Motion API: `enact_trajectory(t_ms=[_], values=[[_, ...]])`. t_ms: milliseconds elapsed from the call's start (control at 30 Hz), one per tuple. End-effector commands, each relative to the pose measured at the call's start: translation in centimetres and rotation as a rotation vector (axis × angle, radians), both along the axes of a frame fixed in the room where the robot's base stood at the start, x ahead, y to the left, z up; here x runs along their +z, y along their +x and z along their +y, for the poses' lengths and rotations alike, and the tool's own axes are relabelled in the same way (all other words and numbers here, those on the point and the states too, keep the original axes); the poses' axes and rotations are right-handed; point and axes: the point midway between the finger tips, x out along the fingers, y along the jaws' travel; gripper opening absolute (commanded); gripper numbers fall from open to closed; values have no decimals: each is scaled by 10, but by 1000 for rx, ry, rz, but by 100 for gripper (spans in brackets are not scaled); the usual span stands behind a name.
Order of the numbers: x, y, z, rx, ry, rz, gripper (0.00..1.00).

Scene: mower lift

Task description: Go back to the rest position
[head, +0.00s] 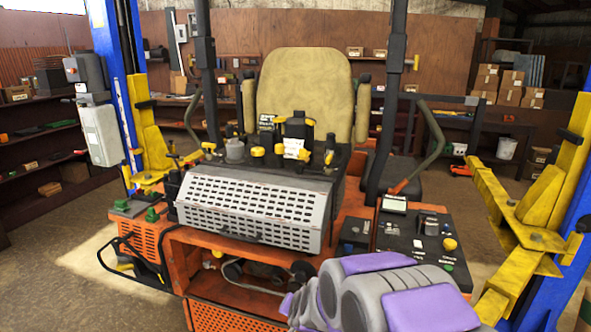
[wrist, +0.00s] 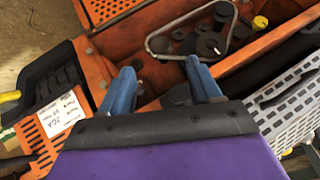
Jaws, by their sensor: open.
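The orange mower (head: 362,208) stands between two lift posts in the head view, with its beige seat (head: 304,92) at the back. In the wrist view my gripper (wrist: 162,84) has two blue fingers apart, with nothing between them. The fingers are over the mower's orange frame, near an open bay with a belt (wrist: 165,57) and dark pulleys (wrist: 213,43). I cannot tell whether the fingertips touch the frame. In the head view my purple and grey arm shows at the bottom right; its fingers are not visible there.
A grey perforated cover (head: 255,208) sits at the mower's front. A black control panel (head: 425,240) is close to my arm. Blue lift posts with yellow arms (head: 515,222) flank the mower. Shelves and boxes (head: 498,84) line the back. Floor is open at left.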

Motion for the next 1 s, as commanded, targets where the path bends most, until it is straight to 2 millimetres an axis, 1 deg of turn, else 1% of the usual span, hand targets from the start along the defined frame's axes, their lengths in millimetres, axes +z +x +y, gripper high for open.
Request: enact_trajectory(t_ms=[33,167,200,267,300,333,567,600,667,700,800,900,1000], values=[[13,-16,-4,33,-5,28,63],[32,-63,-14,127,-33,132,63],[37,-78,-18,154,-43,164,63],[45,-103,-25,194,-62,212,63],[49,-121,-30,218,-74,249,63],[53,-133,-35,236,-85,272,63],[75,-239,-75,349,-174,475,63],[78,-259,-83,362,-188,513,63],[83,-288,-94,383,-211,570,63],[85,-307,-102,393,-224,609,63],[91,-348,-118,411,-252,692,63],[95,-379,-129,420,-270,753,63],[98,-398,-135,425,-279,795,63]])
